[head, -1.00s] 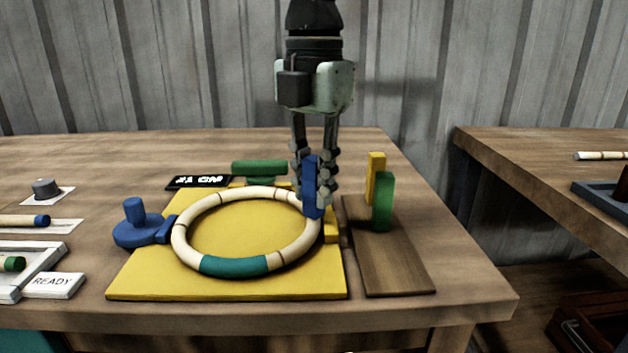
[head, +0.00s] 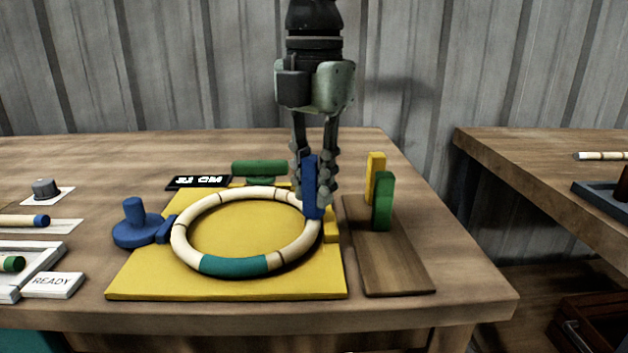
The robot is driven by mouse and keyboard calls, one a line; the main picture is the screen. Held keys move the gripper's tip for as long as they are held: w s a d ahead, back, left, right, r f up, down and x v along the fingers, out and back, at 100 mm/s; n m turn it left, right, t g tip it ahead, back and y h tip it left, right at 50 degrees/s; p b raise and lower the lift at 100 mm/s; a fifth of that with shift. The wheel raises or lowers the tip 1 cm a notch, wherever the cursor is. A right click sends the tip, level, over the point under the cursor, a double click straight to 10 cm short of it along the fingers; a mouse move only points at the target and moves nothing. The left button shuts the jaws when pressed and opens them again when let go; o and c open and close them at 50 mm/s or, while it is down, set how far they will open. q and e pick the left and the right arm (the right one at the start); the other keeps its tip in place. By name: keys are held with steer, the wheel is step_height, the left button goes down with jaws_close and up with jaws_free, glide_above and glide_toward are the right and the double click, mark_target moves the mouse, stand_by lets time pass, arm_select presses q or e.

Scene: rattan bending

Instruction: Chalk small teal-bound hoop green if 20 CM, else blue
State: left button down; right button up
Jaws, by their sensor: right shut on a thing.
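The small hoop (head: 188,253), pale rattan with a teal binding (head: 236,265) at its front, lies flat on a yellow board (head: 140,285). A black display (head: 198,182) behind it seems to read "21 CM", though the first digit is blurred. My right gripper (head: 316,188) points down at the hoop's right rear and is shut on an upright blue chalk block (head: 310,180). The block's lower end is at the hoop's rim; I cannot tell whether it touches. No chalk mark is visible on the hoop. My left gripper is out of view.
Yellow (head: 375,172) and green (head: 383,205) blocks stand on a brown wooden board (head: 395,270) at right. A blue knobbed piece (head: 138,228) is left of the hoop, a green piece (head: 260,168) behind. A "READY" card (head: 53,285) and white tray are front left.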

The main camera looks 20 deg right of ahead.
steer(key=shift+r+p, duration=2.85)
steer(key=shift+r, duration=0.65)
